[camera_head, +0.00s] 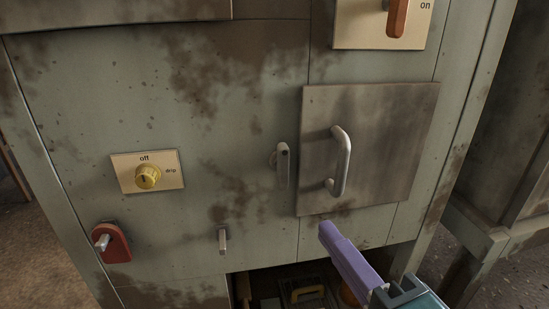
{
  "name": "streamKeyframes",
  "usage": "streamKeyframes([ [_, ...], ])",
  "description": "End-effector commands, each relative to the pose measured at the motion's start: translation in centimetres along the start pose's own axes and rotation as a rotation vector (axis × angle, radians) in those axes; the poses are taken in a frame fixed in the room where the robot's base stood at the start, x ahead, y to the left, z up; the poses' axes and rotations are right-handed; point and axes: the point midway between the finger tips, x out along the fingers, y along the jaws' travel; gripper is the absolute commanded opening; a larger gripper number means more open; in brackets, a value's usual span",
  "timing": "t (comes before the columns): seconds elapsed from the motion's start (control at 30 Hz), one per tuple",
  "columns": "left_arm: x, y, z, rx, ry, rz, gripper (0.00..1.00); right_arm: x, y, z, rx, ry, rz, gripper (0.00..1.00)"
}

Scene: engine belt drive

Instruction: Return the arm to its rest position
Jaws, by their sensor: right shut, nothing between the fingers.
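My right gripper (325,233) comes in from the bottom right, with purple fingers and a teal and dark body behind them. Its fingers are shut together with nothing held. The fingertips are in front of the cabinet, just below the metal door (385,190), and look apart from it. My left gripper is not in this view.
The cabinet front (210,110) fills the view. The door has a curved handle (342,162); left of it are a small latch (282,162), a yellow knob (148,177) and a red lever piece (114,245). An orange switch (397,17) is above. An open recess below holds a yellow-handled item (307,292).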

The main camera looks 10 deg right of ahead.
Motion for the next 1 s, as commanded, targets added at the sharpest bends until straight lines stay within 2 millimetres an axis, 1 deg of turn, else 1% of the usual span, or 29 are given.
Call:
streamKeyframes([
  [0.03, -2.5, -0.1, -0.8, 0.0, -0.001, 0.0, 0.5, -0.2, -2.6, 0.6, -0.048, -0.038, 0.024, 0.0],
  [0.07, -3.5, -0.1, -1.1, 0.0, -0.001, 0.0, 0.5, -0.4, -3.7, 1.1, -0.089, -0.071, 0.046, 0.0],
  [0.1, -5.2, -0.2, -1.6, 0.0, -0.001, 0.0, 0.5, -0.7, -5.3, 1.8, -0.157, -0.12, 0.079, 0.0],
  [0.17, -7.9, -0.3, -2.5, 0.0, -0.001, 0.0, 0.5, -1.4, -7.7, 2.8, -0.283, -0.204, 0.141, 0.0],
  [0.2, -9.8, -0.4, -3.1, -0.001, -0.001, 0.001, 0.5, -2.1, -9.3, 3.3, -0.375, -0.264, 0.186, 0.0],
  [0.27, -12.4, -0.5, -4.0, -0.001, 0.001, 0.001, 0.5, -3.4, -11.2, 3.7, -0.52, -0.351, 0.258, 0.0],
  [0.3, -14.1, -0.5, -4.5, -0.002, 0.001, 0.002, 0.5, -4.4, -12.5, 3.7, -0.615, -0.408, 0.309, 0.0],
  [0.33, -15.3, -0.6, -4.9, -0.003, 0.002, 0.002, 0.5, -5.2, -13.3, 3.5, -0.685, -0.448, 0.348, 0.0],
  [0.43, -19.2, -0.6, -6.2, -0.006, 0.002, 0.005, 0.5, -8.3, -16.1, 2.3, -0.902, -0.578, 0.486, 0.0],
  [0.5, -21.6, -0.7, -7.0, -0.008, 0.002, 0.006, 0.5, -10.7, -18.0, 0.9, -1.03, -0.661, 0.585, 0.0],
  [0.57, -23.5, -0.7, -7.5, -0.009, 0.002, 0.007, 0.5, -12.8, -19.6, -0.4, -1.121, -0.728, 0.669, 0.0],
  [0.6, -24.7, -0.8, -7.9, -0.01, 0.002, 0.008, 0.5, -14.2, -20.8, -1.3, -1.175, -0.77, 0.724, 0.0],
  [0.67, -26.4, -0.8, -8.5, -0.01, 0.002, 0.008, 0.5, -16.4, -22.6, -2.7, -1.242, -0.832, 0.808, 0.0],
  [0.7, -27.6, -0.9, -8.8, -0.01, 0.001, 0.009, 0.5, -17.9, -23.9, -3.6, -1.28, -0.872, 0.864, 0.0],
  [0.77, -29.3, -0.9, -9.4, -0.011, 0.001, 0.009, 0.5, -20.2, -26.0, -5.0, -1.325, -0.934, 0.949, 0.0],
  [0.8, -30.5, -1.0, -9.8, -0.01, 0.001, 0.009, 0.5, -20.6, -27.2, -5.2, -1.332, -0.948, 0.963, 0.0],
  [0.87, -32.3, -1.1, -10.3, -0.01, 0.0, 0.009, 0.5, -20.5, -29.1, -5.2, -1.33, -0.946, 0.959, 0.0],
  [0.97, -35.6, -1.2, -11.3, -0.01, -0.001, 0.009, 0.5, -20.6, -32.5, -5.4, -1.328, -0.945, 0.958, 0.0],
  [1.0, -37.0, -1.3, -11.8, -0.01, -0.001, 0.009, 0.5, -20.6, -34.0, -5.4, -1.327, -0.945, 0.957, 0.0],
])
